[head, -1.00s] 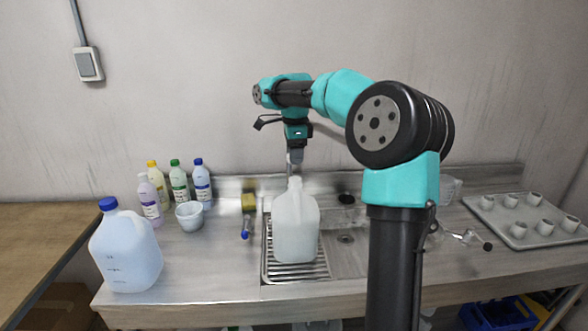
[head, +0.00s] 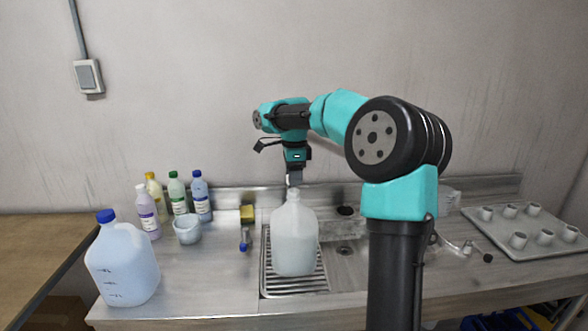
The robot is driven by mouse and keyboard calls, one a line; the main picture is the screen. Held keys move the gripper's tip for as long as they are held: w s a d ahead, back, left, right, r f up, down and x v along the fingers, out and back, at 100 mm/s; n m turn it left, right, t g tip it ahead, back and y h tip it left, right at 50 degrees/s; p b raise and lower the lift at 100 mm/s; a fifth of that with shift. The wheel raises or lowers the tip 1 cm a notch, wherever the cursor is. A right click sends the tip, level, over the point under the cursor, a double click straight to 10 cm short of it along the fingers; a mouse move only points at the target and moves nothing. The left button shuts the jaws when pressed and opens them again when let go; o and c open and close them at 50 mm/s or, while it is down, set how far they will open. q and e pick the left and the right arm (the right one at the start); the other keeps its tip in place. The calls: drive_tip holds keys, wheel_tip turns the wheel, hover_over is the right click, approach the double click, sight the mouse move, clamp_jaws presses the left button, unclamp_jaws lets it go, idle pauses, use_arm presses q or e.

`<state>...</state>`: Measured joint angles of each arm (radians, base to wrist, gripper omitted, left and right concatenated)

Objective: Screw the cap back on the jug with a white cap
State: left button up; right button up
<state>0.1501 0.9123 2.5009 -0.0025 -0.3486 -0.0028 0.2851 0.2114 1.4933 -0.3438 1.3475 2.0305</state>
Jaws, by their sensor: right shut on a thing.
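The white-capped jug (head: 294,243) stands upright on the ribbed metal drainer, milky and translucent. My right gripper (head: 294,183) points straight down over the jug's mouth. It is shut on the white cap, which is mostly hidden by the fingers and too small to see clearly. The cap is at the neck's top; I cannot tell how far it sits on the thread. My left gripper is not in view.
A blue-capped jug (head: 122,262) stands at the counter's left. Several small bottles (head: 177,194) and a white cup (head: 187,229) are behind it. A yellow sponge (head: 247,213) lies near the drainer (head: 268,285). A tray (head: 487,232) of cups is at right.

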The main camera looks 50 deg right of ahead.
drive_tip(key=shift+f, duration=0.9)
drive_tip(key=shift+f, duration=1.35)
idle(2.8)
drive_tip(key=m, duration=0.5)
drive_tip(key=shift+m, duration=0.4)
drive_tip(key=o, duration=0.6)
drive_tip(key=shift+o, duration=0.4)
drive_tip(key=shift+r, duration=0.1)
drive_tip(key=n, duration=0.5)
drive_tip(key=shift+n, duration=0.4)
